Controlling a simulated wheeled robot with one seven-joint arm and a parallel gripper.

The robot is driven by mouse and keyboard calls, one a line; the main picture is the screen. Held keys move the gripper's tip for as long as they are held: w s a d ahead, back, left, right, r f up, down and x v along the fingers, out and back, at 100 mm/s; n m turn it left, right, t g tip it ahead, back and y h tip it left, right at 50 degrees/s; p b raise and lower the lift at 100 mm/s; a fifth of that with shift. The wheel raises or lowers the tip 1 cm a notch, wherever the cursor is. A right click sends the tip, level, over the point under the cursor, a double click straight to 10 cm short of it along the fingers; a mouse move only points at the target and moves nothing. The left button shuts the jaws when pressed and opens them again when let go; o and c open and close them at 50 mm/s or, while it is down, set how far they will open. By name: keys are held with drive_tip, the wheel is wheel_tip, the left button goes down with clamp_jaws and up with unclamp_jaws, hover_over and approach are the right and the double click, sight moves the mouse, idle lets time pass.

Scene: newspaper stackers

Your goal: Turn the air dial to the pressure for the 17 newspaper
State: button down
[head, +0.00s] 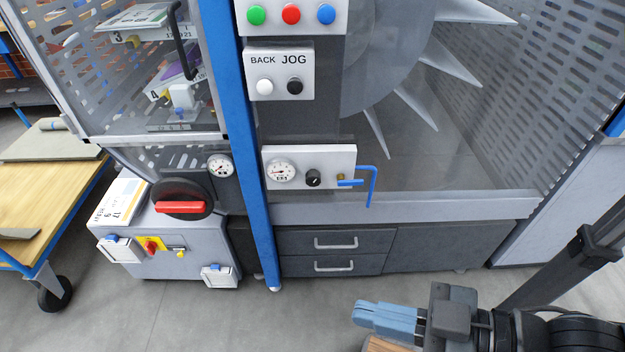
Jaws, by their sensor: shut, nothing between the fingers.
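A small black knob (313,178) with a white pointer mark sits on a white panel (340,158) low on the machine front. A round white gauge (281,173) is just left of it; its reading is too small to tell. A second round gauge (220,166) is on the grey part left of the blue post. A card (118,203) with an orange stripe and what looks like "17" lies on the grey box at left. My gripper (362,313), with blue fingers, is shut and empty at the lower right, below and apart from the knob.
A large red-handled switch (183,208) is on the grey box. Drawers (335,243) lie below the panel. A blue post (258,160) stands left. The floor in front is clear.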

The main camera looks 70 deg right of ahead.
sight(313, 183)
idle(0.3)
